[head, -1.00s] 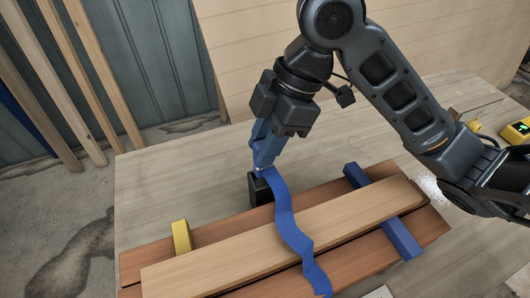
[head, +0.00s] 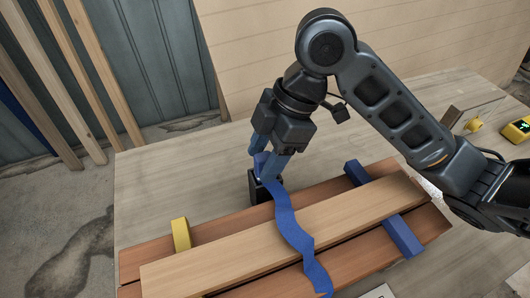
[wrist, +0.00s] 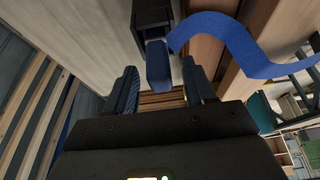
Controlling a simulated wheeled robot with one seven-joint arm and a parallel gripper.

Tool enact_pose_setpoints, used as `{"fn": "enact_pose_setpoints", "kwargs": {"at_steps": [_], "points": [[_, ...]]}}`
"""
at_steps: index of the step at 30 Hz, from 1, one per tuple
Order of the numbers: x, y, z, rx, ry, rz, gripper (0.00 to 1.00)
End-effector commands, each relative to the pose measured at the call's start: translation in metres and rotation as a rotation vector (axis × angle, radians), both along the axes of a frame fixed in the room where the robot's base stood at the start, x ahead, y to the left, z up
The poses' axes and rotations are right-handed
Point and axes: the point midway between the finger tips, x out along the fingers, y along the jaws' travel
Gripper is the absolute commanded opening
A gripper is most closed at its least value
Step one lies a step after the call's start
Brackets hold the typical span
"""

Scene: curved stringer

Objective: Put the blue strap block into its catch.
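The blue strap block (head: 261,163) stands upright at the black catch (head: 256,187) behind the boards. Its lower end meets the catch's mouth and its upper part sticks out; how deep it sits I cannot tell. The blue strap (head: 291,232) runs from it over the boards. My gripper (head: 270,158) is open above the catch, one finger to each side of the block. In the wrist view the block (wrist: 158,65) lies beyond and between the spread fingertips of my gripper (wrist: 160,84), with gaps on both sides, and the catch (wrist: 152,14) is past it.
A light plank (head: 220,258) lies on reddish boards (head: 150,258) on the workbench (head: 145,195). A blue bar (head: 403,238) crosses under the plank at the right, and a yellow bar (head: 181,235) sits at the left. The bench left of the catch is clear.

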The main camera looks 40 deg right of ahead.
Motion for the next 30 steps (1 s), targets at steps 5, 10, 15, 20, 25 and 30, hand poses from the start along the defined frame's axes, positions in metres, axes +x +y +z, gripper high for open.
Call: {"fn": "enact_pose_setpoints", "kwargs": {"at_steps": [5, 10, 15, 20, 25, 30], "points": [[0.0, 0.0, 0.0, 0.0, 0.0, 0.0, 0.55], [0.0, 0.0, 0.005, 0.0, 0.0, 0.0, 0.55], [-0.002, -0.008, 0.025, -0.002, -0.003, 0.002, 0.55], [-0.006, -0.021, 0.058, -0.003, -0.003, 0.002, 0.55], [-0.01, -0.033, 0.088, -0.002, -0.003, 0.001, 0.55], [-0.013, -0.041, 0.107, -0.002, -0.001, 0.001, 0.55]]}}
